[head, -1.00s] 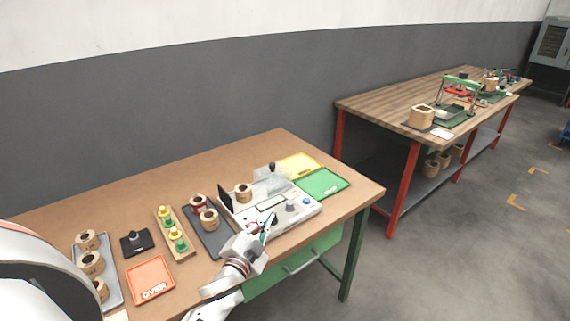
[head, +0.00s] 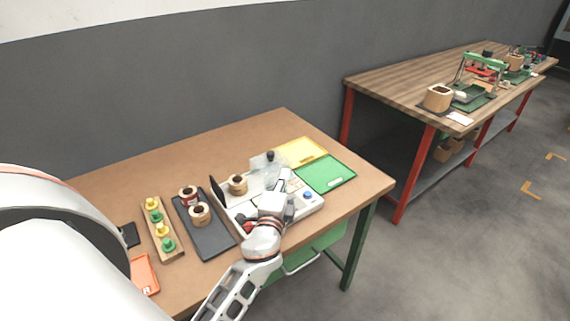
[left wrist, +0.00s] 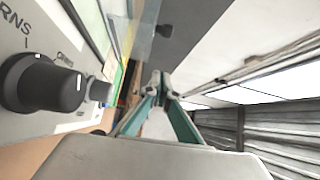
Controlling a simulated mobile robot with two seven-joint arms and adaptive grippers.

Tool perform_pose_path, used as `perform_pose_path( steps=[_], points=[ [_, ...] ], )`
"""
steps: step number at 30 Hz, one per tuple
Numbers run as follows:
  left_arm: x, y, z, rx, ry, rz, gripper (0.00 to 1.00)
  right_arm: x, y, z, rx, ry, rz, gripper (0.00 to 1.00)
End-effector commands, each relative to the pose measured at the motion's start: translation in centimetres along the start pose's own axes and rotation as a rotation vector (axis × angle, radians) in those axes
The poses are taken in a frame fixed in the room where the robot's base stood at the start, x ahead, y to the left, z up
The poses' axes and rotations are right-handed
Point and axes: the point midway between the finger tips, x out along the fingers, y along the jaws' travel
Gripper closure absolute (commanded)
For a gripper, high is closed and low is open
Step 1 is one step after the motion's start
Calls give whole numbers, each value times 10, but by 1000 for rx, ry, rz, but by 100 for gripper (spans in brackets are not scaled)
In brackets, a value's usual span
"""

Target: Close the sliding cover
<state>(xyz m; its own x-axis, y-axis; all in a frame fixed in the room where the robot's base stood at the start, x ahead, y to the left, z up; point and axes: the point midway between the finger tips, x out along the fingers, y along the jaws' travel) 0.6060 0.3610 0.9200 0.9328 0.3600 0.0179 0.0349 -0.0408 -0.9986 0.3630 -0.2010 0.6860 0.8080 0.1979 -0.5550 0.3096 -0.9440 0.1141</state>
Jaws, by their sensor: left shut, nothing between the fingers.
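The white coil tester (head: 312,203) stands near the front right of the brown bench. Its clear sliding cover (head: 258,165) with a black knob (head: 270,155) is at the tester's rear, to the right of a wooden coil (head: 238,184). The coil appears uncovered. A black dial (left wrist: 45,83) is close on the left there. My right gripper is not in view.
A dark tray (head: 206,240) with coils and a wooden block (head: 161,228) with yellow and green pieces lie left of the tester. Yellow (head: 301,152) and green (head: 325,174) trays lie on its right. A second bench (head: 410,88) stands behind right.

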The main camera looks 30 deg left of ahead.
Motion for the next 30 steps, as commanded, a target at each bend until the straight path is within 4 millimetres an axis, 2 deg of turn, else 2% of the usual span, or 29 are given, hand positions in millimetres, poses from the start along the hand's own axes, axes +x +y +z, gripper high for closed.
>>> perform_pose_path(
  steps=[17, 24, 30],
  points=[
    [96, -2, 0, -1, 0, -2, 100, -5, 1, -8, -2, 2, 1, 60],
    [85, -1, 28, -1, 1, 0, 100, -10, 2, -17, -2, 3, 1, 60],
    [81, -1, 37, -2, 1, 0, 100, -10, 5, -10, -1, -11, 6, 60]
  ],
)
